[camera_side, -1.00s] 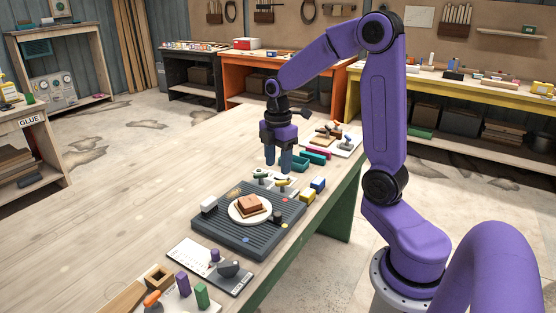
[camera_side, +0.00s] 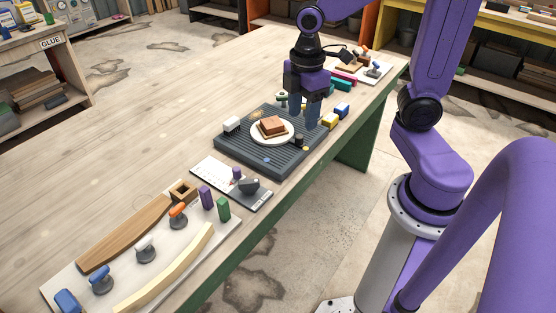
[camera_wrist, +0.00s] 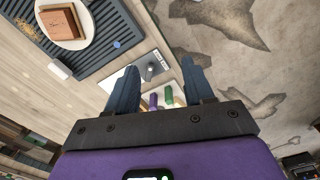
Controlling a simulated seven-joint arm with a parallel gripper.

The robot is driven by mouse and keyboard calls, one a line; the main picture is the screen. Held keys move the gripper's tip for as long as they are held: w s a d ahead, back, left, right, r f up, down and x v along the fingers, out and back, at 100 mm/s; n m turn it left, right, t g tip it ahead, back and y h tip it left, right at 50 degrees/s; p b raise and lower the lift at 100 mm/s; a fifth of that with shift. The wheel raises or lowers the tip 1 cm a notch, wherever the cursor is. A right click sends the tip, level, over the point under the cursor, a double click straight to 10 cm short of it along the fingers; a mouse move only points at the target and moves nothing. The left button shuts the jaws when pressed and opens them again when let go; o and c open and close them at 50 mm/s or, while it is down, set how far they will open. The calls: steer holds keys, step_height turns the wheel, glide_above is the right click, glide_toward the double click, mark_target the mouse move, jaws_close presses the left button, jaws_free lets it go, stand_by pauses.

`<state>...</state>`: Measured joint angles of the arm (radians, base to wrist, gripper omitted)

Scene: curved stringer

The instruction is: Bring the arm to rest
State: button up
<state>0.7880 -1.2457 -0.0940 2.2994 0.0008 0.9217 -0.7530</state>
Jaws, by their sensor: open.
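My gripper (camera_side: 304,124) is held over the right rear part of the grey ribbed board. Its height above the board is hard to judge. In the wrist view my gripper (camera_wrist: 158,76) has its two fingers wide apart with nothing held between them. The grey ribbed board (camera_side: 237,153) lies on the wooden table (camera_side: 140,150). On it a white plate (camera_side: 257,138) carries a brown stacked block (camera_side: 272,126). The plate and block also show at the top left of the wrist view.
A white block (camera_side: 231,124) sits on the board's left side. Yellow and blue blocks (camera_side: 331,121) stand close right of my gripper. A white sheet at the front bears a curved brown strip (camera_side: 125,234), a cream strip (camera_side: 168,270) and several knobbed pieces. The left table is mostly clear.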

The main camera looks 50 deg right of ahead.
steer(key=s+a+m, duration=0.1)
steer(key=s+a, duration=0.3)
steer(key=s, duration=1)
steer(key=shift+a+f, duration=0.2)
stand_by(0.8)
